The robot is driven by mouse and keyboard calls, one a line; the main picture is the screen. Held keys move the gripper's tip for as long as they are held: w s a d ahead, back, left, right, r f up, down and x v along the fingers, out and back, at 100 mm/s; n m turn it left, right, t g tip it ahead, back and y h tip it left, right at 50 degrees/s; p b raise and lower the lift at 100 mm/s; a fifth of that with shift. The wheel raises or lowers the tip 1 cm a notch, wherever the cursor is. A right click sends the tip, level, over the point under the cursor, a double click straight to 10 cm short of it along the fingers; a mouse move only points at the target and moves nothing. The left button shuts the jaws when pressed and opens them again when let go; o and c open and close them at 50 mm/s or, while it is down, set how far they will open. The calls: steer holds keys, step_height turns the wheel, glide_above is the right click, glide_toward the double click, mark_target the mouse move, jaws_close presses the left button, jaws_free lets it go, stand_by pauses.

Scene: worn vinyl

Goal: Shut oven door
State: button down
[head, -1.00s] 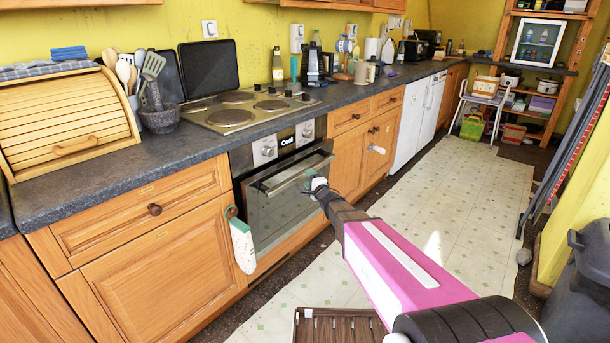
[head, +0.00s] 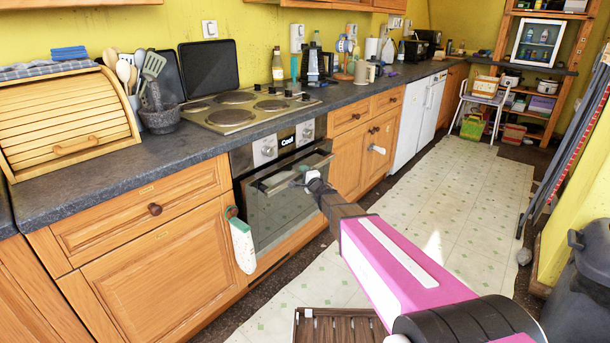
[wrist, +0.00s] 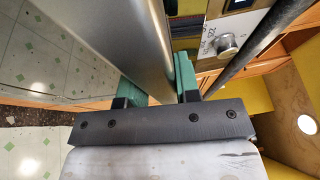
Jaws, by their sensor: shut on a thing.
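The oven door (head: 282,212) has a dark glass front with a silver handle bar across its top. It appears to stand a little ajar, with a dark gap below the control panel (head: 283,143). My gripper (head: 300,177) is at the handle, right of its middle. In the wrist view its green fingers (wrist: 158,82) sit on both sides of a silver metal bar (wrist: 140,38), shut on it. The far side of the bar and the exact contact are partly hidden. A control knob (wrist: 228,44) shows just beyond the fingers.
The hob (head: 245,108) lies above the oven in the dark worktop (head: 110,165). A white and green oven glove (head: 242,245) hangs left of the door. Wooden cupboards flank the oven. A brown slatted crate (head: 335,328) lies on the floor in front. The tiled floor (head: 440,210) to the right is clear.

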steer(key=w+a, duration=0.2)
steer(key=a, duration=0.1)
steer(key=shift+w+r, duration=0.2)
steer(key=shift+r, duration=0.2)
steer(key=c, duration=0.8)
jaws_free()
steer(key=shift+c, duration=0.2)
steer(key=shift+s+d, duration=0.1)
steer(key=v, duration=1)
steer(key=shift+s+d, duration=0.15)
steer(key=shift+s, duration=0.15)
